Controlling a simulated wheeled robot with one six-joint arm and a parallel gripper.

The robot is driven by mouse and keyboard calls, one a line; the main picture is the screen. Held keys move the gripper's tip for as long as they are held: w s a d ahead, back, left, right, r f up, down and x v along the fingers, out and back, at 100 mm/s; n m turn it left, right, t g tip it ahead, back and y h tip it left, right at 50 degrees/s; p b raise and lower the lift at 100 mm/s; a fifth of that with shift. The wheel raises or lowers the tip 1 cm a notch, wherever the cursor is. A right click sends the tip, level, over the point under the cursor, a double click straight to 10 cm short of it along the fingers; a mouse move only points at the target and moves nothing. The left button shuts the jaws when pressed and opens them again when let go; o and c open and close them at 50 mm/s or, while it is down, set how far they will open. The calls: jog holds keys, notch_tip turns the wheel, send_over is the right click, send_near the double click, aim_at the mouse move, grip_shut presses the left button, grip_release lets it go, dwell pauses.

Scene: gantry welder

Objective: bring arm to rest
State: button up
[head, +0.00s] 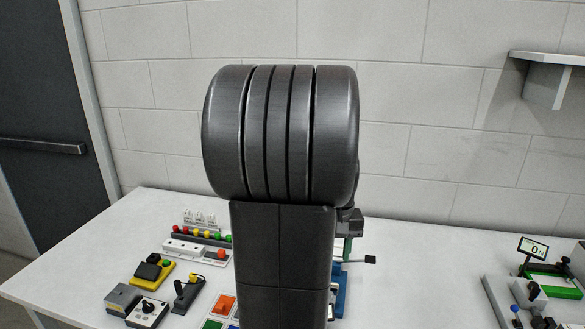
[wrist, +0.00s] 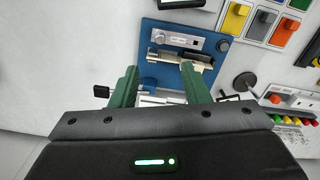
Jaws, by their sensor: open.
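My gripper (wrist: 158,88) shows in the wrist view with its two green fingers spread apart and nothing between them. Its fingertips appear over or near the lower edge of a blue fixture plate (wrist: 152,70) that bears a metal slide part. I cannot tell how high above it they are. In the head view my dark arm stands upright in the middle and hides most of the gripper and much of the blue plate (head: 341,290).
A white table (head: 80,260) bears a yellow switch box (head: 152,272), a grey box (head: 122,298), a joystick unit (head: 187,294) and coloured buttons at left. A green-based device with a display (head: 533,248) stands at right. A wall shelf (head: 550,80) juts out at upper right.

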notch_tip(320, 180, down, 13)
jog(key=shift+r, duration=0.25)
jog(key=shift+r, duration=0.2)
dwell(0.4)
notch_tip(320, 180, up, 13)
notch_tip(320, 180, down, 13)
jog(key=shift+f, duration=0.2)
jog(key=shift+r+p, duration=0.35)
jog(key=shift+p, duration=0.1)
notch_tip(320, 180, up, 6)
jog(key=p, duration=0.4)
jog(key=shift+r+p, duration=0.15)
jog(key=shift+p, duration=0.15)
